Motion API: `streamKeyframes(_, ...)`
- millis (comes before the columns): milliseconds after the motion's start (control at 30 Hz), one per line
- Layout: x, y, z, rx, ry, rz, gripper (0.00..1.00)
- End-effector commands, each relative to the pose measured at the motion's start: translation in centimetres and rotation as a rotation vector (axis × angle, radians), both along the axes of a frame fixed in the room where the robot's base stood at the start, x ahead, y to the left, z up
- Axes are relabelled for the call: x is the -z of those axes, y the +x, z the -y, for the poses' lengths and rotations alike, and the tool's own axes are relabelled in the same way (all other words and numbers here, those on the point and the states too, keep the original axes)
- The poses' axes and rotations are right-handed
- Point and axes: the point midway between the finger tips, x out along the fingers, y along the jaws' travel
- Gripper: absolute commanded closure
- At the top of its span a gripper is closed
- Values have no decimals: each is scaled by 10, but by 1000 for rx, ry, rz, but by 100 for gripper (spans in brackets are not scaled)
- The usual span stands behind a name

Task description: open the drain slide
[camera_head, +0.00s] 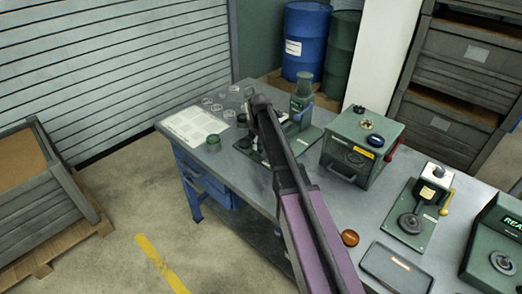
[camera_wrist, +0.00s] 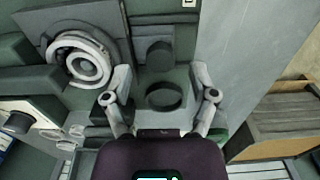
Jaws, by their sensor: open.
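The green machine (camera_head: 302,97) with an upright column stands at the back of the workbench; my arm covers part of it. In the wrist view my gripper (camera_wrist: 161,74) is open, its two fingers spread and empty. A dark round knob-like part (camera_wrist: 165,96) lies in the gap between the fingers, with no visible contact. A grey cylindrical part (camera_wrist: 160,55) is just beyond it. A pale ring (camera_wrist: 80,58) sits in a housing to the left. I cannot tell for certain which part is the drain slide. In the head view my arm hides the fingertips.
The workbench (camera_head: 238,166) also holds a green cup (camera_head: 210,142), clear rings (camera_head: 208,101), a paper sheet (camera_head: 190,126), a green box (camera_head: 361,146) with a red handle, a lever device (camera_head: 410,212) and an amber disc (camera_head: 350,238).

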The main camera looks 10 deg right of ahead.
Motion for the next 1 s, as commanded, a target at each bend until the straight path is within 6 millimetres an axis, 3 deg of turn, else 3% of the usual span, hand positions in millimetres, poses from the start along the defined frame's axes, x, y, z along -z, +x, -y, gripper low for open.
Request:
streamKeyframes(200, 13, 0, 0, 0, 0, 0, 25)
streamKeyframes(667, 14, 0, 0, 0, 0, 0, 25)
streamKeyframes(900, 14, 0, 0, 0, 0, 0, 94)
streamKeyframes(933, 14, 0, 0, 0, 0, 0, 100)
streamKeyframes(1000, 14, 0, 0, 0, 0, 0, 100)
